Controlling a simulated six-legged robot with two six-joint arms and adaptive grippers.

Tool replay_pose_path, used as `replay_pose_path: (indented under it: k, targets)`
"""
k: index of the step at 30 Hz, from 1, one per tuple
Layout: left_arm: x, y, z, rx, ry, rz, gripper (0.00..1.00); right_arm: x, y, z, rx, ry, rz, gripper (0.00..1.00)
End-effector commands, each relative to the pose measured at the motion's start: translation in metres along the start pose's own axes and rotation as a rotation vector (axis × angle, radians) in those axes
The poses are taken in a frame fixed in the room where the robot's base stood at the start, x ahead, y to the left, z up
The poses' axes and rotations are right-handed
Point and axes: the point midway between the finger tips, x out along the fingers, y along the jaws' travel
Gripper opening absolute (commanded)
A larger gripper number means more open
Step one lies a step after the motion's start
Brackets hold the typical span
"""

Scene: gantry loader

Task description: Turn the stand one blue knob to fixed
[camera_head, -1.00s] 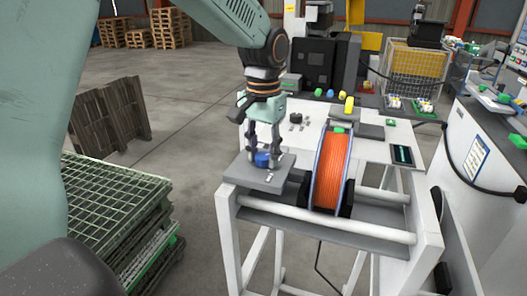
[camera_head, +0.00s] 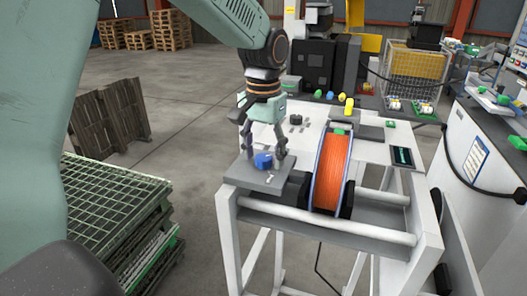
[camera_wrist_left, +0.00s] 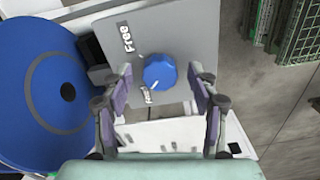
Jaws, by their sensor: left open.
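The blue knob (camera_head: 263,160) sits on a grey plate (camera_head: 262,178) at the left of the stand. The wrist view shows the knob (camera_wrist_left: 160,71) from above, with a white mark toward its lower left. The plate reads "Free" at upper left of the knob; a second label below the knob, beside the white mark, is too small to read surely. My left gripper (camera_head: 266,155) points down over the plate, open, one finger on each side of the knob. In the wrist view gaps show between knob and fingers (camera_wrist_left: 161,75). My right gripper is not in view.
An orange cable reel (camera_head: 332,170) with blue flanges stands just right of the plate. A white stand frame (camera_head: 325,222) holds both. Green wire crates (camera_head: 110,210) are at the left. A white cabinet (camera_head: 480,190) is at the right.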

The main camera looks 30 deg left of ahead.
Motion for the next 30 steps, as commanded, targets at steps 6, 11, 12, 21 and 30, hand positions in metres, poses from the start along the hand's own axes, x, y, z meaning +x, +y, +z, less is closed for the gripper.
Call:
replay_pose_path:
  k: [6,11,12,21,30]
  targets:
    - [-0.006,0.000,0.000,0.000,-0.001,0.000,0.60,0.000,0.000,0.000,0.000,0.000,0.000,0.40]
    - [-0.032,0.000,-0.001,0.001,0.004,-0.001,0.60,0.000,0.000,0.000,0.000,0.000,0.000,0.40]
    - [-0.040,0.000,-0.001,0.001,0.005,-0.001,0.60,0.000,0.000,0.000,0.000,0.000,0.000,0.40]
    - [-0.097,0.000,0.000,0.000,0.003,-0.001,0.60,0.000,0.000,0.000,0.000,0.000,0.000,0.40]
    - [-0.120,0.000,0.000,0.001,0.000,0.000,0.60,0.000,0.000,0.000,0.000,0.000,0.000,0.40]
